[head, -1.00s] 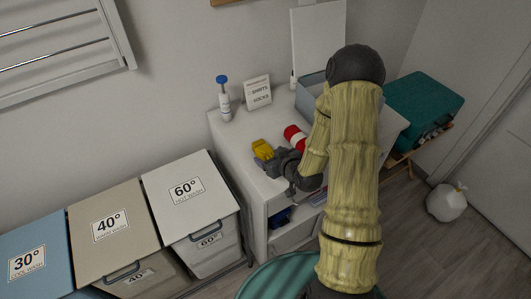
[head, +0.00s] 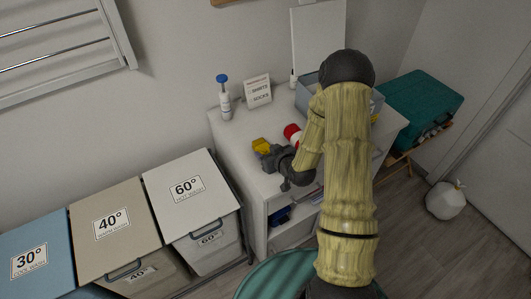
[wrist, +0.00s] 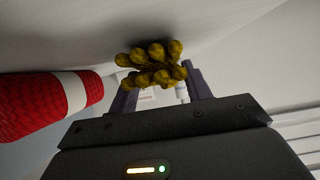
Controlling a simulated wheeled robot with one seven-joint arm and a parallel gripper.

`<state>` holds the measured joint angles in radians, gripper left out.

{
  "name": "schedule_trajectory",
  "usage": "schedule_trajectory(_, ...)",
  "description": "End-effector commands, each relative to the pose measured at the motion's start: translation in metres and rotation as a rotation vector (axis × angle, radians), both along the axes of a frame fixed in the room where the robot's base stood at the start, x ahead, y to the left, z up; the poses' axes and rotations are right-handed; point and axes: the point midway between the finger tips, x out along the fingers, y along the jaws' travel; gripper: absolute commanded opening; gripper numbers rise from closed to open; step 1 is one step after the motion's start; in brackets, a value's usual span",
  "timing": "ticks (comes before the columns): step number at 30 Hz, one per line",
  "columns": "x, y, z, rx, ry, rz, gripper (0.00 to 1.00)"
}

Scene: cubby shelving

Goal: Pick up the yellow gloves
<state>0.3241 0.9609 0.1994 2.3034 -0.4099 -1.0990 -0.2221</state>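The yellow gloves (head: 261,145) lie on the white cabinet top, partly hidden by my gripper in the head view. In the wrist view the gloves (wrist: 150,62) show as a bunched yellow-brown bundle against the pale surface. My gripper (head: 268,153) is low over the cabinet top, right at the gloves. In the wrist view its two dark fingers (wrist: 160,76) stand apart, one on each side of the bundle. A gap shows beneath the bundle between them, so the gripper looks open around the gloves. Whether the fingers touch them is unclear.
A blue-capped bottle (head: 224,100) and small sign (head: 257,92) stand behind. A grey bin (head: 312,92) is to the right; laundry hampers (head: 188,195) stand left.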

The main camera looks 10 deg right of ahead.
Motion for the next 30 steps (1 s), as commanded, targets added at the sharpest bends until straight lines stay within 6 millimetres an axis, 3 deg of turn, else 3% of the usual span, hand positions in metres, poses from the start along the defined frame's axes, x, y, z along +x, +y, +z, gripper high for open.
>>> schedule_trajectory(14,0.000,0.000,0.007,0.000,0.000,0.000,0.25)
schedule_trajectory(30,0.001,-0.001,0.084,-0.002,-0.005,-0.002,0.25)
